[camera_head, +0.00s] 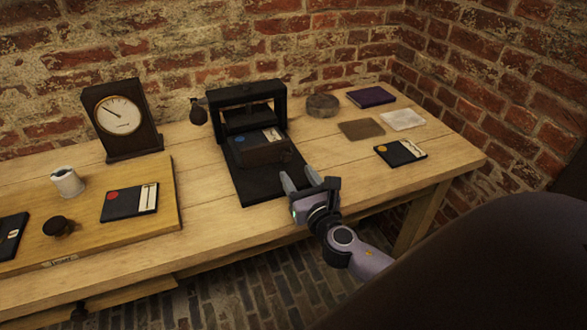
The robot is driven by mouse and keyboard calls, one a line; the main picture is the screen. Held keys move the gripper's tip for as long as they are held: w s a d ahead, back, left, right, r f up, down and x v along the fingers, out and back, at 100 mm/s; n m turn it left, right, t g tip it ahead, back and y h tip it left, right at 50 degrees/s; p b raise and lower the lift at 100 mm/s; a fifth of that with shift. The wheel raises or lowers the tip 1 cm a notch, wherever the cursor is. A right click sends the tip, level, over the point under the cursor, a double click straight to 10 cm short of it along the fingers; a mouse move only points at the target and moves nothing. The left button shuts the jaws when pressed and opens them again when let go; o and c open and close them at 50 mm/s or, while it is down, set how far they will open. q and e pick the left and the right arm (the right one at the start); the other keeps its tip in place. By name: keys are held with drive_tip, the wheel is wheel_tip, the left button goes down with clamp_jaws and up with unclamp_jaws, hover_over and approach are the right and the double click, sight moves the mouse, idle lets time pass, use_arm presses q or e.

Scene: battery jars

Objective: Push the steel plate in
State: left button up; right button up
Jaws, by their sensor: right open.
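A black upright frame (247,102) stands towards the back of the table. A dark flat plate (262,191) reaches from it towards the front edge; this may be the steel plate, but I cannot tell its material. A dark block (261,153) sits on it, in front of the frame's opening, with a black card with a blue-and-white label (257,137) on top. My right gripper (298,178) is open and empty by the plate's right front side. Whether it touches the plate is unclear. My left gripper is not in view.
To the right lie a round dark tin (322,106), a purple book (370,96), a brown square (361,129), a pale square (402,119) and a black card (400,153). A brick wall closes the back.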

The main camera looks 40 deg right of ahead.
sight(287, 158)
drive_tip(key=shift+v, duration=0.75)
drive_tip(key=shift+r, duration=0.1)
drive_tip(key=shift+w+d+r+m+g+h+p, duration=0.1)
drive_tip(key=shift+d+r+m+g+h+p, duration=0.25)
drive_tip(key=shift+r+p, duration=0.2)
drive_tip(key=r+g+p, duration=0.2)
drive_tip(key=p, duration=0.1)
drive_tip(key=shift+w+d, duration=0.15)
drive_tip(key=shift+d, duration=0.25)
drive_tip(key=shift+a+r+g+p, duration=0.2)
drive_tip(key=shift+a+g+p, duration=0.1)
drive_tip(key=shift+g+p, duration=0.4)
drive_tip(key=shift+w+a+r+y, duration=0.1)
drive_tip(key=shift+a+y, duration=0.2)
drive_tip(key=shift+y, duration=0.45)
drive_tip(key=shift+g, duration=0.25)
drive_tip(key=shift+x, duration=3.55)
drive_tip(key=shift+a, duration=0.1)
